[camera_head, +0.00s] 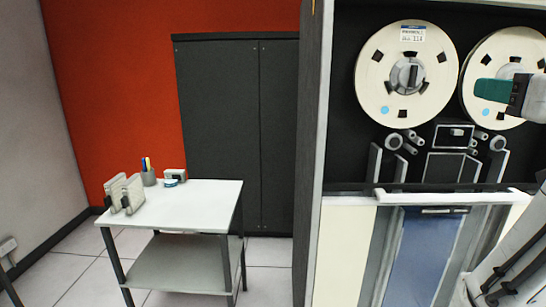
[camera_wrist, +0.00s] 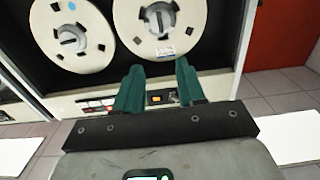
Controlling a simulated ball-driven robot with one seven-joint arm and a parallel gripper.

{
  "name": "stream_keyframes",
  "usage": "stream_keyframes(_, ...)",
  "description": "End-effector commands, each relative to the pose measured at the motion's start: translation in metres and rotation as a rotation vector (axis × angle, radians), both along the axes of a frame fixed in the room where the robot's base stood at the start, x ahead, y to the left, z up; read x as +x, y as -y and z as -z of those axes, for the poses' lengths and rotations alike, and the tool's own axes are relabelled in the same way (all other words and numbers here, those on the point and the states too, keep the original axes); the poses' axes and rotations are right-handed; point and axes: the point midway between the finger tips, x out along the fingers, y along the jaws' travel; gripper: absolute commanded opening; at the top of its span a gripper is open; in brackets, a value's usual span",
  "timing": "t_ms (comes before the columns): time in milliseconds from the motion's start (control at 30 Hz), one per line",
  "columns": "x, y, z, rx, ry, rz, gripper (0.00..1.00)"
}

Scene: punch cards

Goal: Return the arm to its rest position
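My gripper (camera_head: 480,89) is at the right of the head view, raised in front of the right tape reel (camera_head: 508,60) of a tall tape cabinet. In the wrist view my gripper (camera_wrist: 158,90) shows two green fingers spread apart with nothing between them. The fingers point toward the cabinet front below the reels. Part of my arm (camera_head: 525,270) shows at the lower right of the head view. The arm's middle links are mostly out of frame.
The tape cabinet (camera_head: 346,250) fills the right side, close to my arm. A white two-shelf cart (camera_head: 190,205) holds card racks (camera_head: 124,194), a pen cup (camera_head: 149,177) and small items. A dark cupboard (camera_head: 225,120) stands behind. Tiled floor (camera_head: 75,275) is clear at lower left.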

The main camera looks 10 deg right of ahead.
Motion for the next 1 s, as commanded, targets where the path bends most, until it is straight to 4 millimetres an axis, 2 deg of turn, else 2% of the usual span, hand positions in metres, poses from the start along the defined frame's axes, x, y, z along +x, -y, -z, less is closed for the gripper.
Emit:
stream_keyframes(67, 0.000, 0.000, 0.000, 0.000, 0.000, 0.000, 0.39)
stream_keyframes(333, 0.013, -0.004, 0.037, 0.027, -0.073, -0.014, 0.39)
stream_keyframes(567, 0.026, -0.010, 0.086, 0.060, -0.166, -0.028, 0.39)
stream_keyframes(767, 0.036, -0.021, 0.154, 0.102, -0.296, -0.049, 0.39)
stream_keyframes(867, 0.038, -0.031, 0.206, 0.128, -0.395, -0.065, 0.39)
stream_keyframes(1000, 0.028, -0.051, 0.291, 0.168, -0.562, -0.090, 0.39)
